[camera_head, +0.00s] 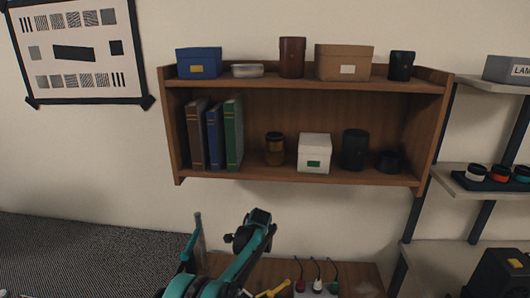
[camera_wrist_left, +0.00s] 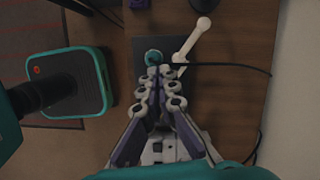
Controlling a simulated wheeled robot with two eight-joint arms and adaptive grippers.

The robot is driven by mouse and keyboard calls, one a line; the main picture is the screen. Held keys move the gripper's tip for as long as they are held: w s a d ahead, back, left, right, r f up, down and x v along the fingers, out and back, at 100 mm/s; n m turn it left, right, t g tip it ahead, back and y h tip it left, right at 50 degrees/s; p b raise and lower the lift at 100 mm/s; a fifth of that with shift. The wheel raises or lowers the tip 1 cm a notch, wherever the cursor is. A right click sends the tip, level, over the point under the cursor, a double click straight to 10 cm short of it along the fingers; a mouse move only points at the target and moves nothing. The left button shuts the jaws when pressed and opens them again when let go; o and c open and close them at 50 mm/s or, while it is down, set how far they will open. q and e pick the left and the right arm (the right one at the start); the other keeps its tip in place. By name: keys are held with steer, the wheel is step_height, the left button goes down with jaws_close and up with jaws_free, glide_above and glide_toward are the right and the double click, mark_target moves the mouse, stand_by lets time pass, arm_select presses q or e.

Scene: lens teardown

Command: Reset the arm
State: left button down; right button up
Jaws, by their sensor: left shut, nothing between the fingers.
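My left gripper (camera_wrist_left: 160,73) shows in the left wrist view, its jointed fingers together with nothing between them. It hangs over the brown wooden table (camera_wrist_left: 228,105). A small teal-topped round part (camera_wrist_left: 153,57) on a dark mat (camera_wrist_left: 143,44) shows just beyond the fingertips; I cannot tell whether they touch it. In the head view, teal and black arm links (camera_head: 245,260) of mine rise at the bottom in front of the table, and no fingers can be made out there. My right gripper is in neither view.
A wooden shelf (camera_head: 300,82) with boxes, books and jars hangs on the wall. Grey shelves (camera_head: 465,187) stand at right. A white bar-shaped thing (camera_wrist_left: 190,45) and a black cable (camera_wrist_left: 225,66) lie near the left gripper. The table's right part looks fairly clear.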

arm_select(q)
steer(key=s+a+r+n+t+h, duration=0.1)
steer(key=s+a+r+n+t, duration=0.2)
steer(key=s+r, duration=0.5)
steer(key=s+a+r+n+h, duration=0.1)
steer(key=s+a+r+n, duration=0.2)
steer(key=s+r+n, duration=0.35)
steer(key=s+a+n+t, duration=0.1)
steer(key=s+n+t, duration=0.1)
steer(key=s, duration=0.7)
steer(key=s+a+n+t+h, duration=0.1)
steer(key=s+n, duration=0.4)
steer(key=s, duration=0.5)
steer(key=shift+s+a+f+t, duration=0.3)
steer(key=shift+a+t, duration=0.15)
steer(key=shift+t, duration=0.25)
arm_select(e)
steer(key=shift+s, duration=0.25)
